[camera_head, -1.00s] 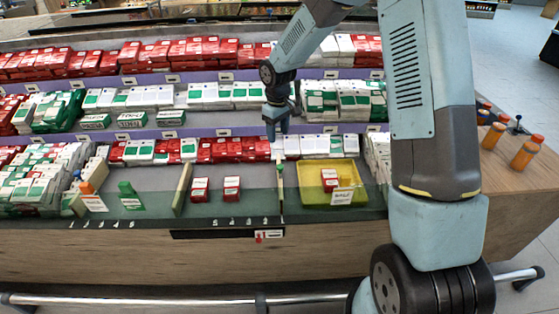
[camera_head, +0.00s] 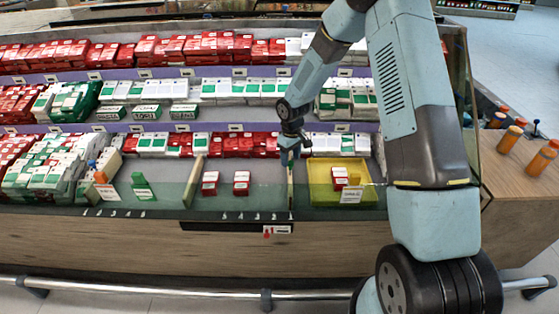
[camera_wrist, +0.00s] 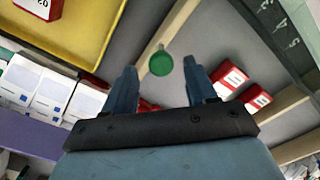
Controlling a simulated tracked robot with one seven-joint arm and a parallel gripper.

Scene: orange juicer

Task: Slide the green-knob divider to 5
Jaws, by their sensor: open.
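The green knob (camera_wrist: 160,63) shows as a round green disc in the wrist view, on a pale wooden divider (camera_wrist: 172,32). In the head view this divider (camera_head: 291,190) is an upright strip left of the yellow tray. My gripper (camera_wrist: 161,80) is open above the knob, one finger on each side in the picture, apart from it. In the head view my gripper (camera_head: 291,150) is at the divider's upper end and the knob is hard to make out. A number scale (camera_wrist: 288,32) shows 4 and 5; it also runs along the counter's front edge (camera_head: 250,217).
The yellow tray (camera_head: 374,196) holds small boxes, right of the divider. Two red-white boxes (camera_head: 210,184) (camera_head: 241,184) lie left of it, before another wooden divider (camera_head: 194,183). A green block (camera_head: 141,187) stands farther left. Stocked shelves rise behind.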

